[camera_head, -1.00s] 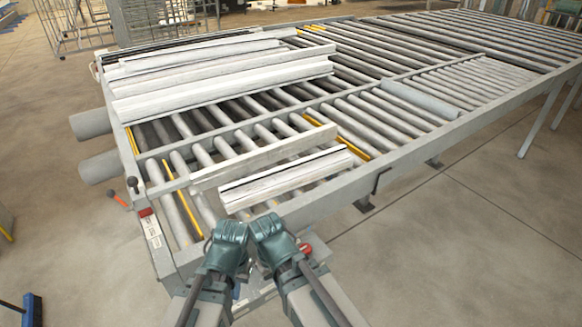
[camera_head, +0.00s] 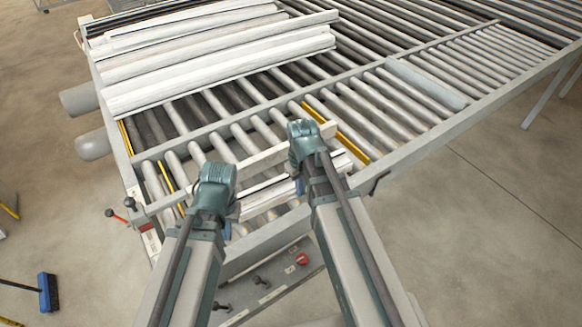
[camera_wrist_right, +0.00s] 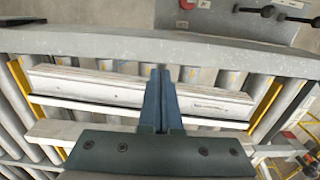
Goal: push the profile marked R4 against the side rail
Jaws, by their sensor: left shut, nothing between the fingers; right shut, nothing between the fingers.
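A pale profile (camera_head: 262,200) lies on the rollers of the near lane, partly hidden behind my grippers. It also shows in the right wrist view (camera_wrist_right: 90,88); its marking is too small to read. The side rail (camera_head: 420,139) runs along the lane's near edge and crosses the top of the wrist view (camera_wrist_right: 240,54). Rollers show in a gap between profile and rail. My left gripper (camera_head: 217,176) is shut and empty, over the profile's left part. My right gripper (camera_head: 304,138) is shut and empty near its right end; whether its fingers touch the profile I cannot tell.
A pale bar (camera_head: 262,157) lies just behind the profile. Several long white profiles (camera_head: 220,70) lie on the far lane. A red button (camera_head: 301,258) and dark knobs are on the panel below the near rail. Rollers to the right are mostly clear.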

